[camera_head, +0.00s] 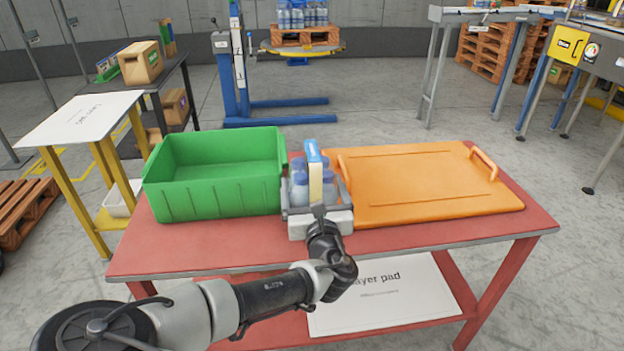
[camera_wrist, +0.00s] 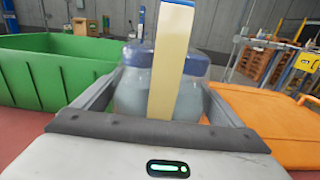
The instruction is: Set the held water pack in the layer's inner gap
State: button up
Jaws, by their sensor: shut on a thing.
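The water pack (camera_head: 300,180), clear bottles with blue tops, is between the jaws of my gripper (camera_head: 316,190). The gripper is shut on it above the red table, between the green crate and the orange lid. I cannot tell whether the pack touches the table. In the wrist view the bottles (camera_wrist: 133,92) stand upright between the grey jaws (camera_wrist: 160,100). A tall cream strip with a blue top (camera_wrist: 172,60) stands in front of them and hides their middle. A stack of similar bottles (camera_head: 302,18) is on a raised pallet at the back; no gap in it can be made out.
The green crate (camera_head: 215,195) is close on the left and the orange lid (camera_head: 430,180) with raised handles close on the right. The red table (camera_head: 240,238) has a bare front strip. A blue lift (camera_head: 240,70) holds the pallet (camera_head: 305,36). Floor between is clear.

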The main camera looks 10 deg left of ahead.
jog(key=shift+r, duration=0.15)
jog(key=o, duration=1.8)
jog(key=shift+f, duration=0.2)
jog(key=shift+o, duration=0.2)
jog(key=shift+r, duration=0.1)
